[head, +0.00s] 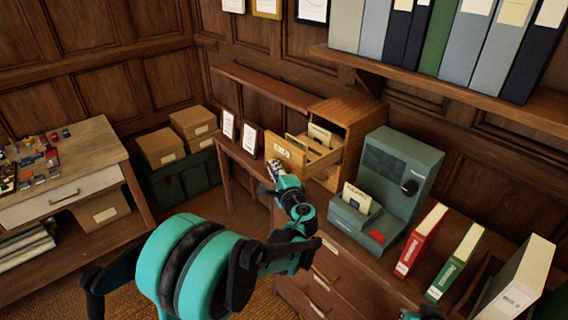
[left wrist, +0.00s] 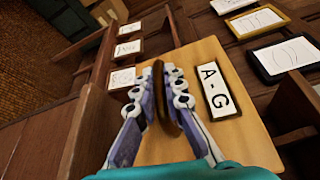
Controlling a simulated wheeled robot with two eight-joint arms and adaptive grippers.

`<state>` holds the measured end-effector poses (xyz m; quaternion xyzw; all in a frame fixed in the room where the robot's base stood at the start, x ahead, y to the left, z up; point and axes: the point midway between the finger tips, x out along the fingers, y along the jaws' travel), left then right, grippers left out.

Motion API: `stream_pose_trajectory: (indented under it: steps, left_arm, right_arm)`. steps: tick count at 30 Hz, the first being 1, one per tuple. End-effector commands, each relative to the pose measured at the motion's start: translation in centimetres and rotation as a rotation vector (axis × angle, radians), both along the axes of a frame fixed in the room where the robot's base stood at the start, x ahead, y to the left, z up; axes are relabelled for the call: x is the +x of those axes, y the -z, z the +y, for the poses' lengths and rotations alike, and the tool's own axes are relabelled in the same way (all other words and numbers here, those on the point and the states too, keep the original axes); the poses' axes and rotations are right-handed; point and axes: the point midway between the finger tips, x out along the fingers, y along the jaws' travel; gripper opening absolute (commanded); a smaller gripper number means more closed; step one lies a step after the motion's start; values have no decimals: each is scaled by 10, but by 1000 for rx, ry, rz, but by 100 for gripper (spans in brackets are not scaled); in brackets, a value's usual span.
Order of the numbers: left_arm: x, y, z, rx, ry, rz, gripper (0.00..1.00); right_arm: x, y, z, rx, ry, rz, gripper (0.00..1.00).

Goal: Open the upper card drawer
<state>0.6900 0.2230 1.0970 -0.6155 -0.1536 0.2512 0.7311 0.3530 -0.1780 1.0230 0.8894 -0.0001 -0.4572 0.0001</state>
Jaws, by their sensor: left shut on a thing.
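The wooden card cabinet (head: 349,107) stands on the long dark counter against the back wall. Its upper card drawer (head: 291,152) sticks well out of the cabinet, with cards and dividers showing inside. In the left wrist view the pale drawer front (left wrist: 205,62) carries a label reading A - G (left wrist: 217,90). My left gripper (head: 273,169) is at the drawer front. In the left wrist view its fingers (left wrist: 170,98) are shut on the dark brown drawer handle (left wrist: 158,85), one on each side.
A grey-green device (head: 398,175) stands right of the cabinet, with red (head: 421,240) and green (head: 455,262) binders beyond it. Small framed cards (head: 249,137) stand left of the drawer. A binder shelf (head: 450,93) hangs above. A side table (head: 65,165) is at left.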

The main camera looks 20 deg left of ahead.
Motion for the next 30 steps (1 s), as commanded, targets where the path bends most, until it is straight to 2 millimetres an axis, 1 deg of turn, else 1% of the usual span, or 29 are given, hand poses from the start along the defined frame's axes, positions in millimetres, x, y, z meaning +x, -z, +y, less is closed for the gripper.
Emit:
stream_pose_trajectory:
  steps: [3, 9, 22, 23, 24, 25, 30]
  left_arm:
    - [-9, 1, 6, -3, 0, 1, 0]
    - [-17, 1, 11, -3, 0, 1, 0]
    - [-18, 1, 12, -3, 0, 1, 0]
    - [-18, 1, 12, -3, 0, 1, 15]
    - [-18, 1, 12, -2, 1, 0, 25]
    - [-18, 1, 12, -2, 1, 0, 31]
    - [-18, 0, 12, -2, 1, 0, 31]
  right_arm:
    - [0, 0, 0, 0, 0, 0, 0]
    - [0, 0, 0, 0, 0, 0, 0]
    - [0, 1, 0, 0, 0, 0, 0]
    - [0, 1, 0, 0, 0, 0, 0]
    - [0, 1, 0, 0, 0, 0, 0]
    - [0, 0, 0, 0, 0, 0, 0]
    - [0, 0, 0, 0, 0, 0, 0]
